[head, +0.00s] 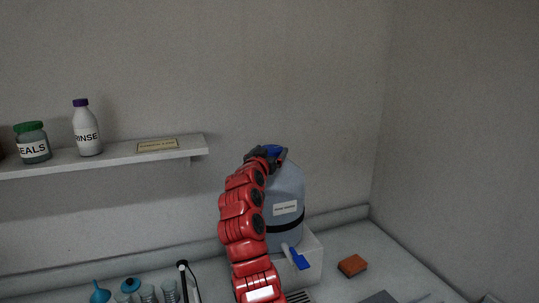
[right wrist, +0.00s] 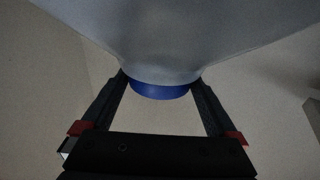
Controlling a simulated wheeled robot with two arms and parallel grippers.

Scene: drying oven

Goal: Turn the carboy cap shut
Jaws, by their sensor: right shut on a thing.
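The carboy (head: 287,187) is a large blue-grey bottle with a label and a dark band. It stands upright on a white block at the back of the bench. Its blue cap (head: 274,149) is at the top, partly hidden by my right gripper (head: 266,156). In the right wrist view the blue cap (right wrist: 160,91) sits between the two dark fingers, below the carboy's shoulder (right wrist: 165,45) in that picture. My right gripper is shut on the cap. The cap's thread is hidden. My left gripper is not in view.
A shelf (head: 110,157) holds a RINSE bottle (head: 86,130) and a green-lidded jar (head: 33,143). Small blue-topped items stand at the front left.

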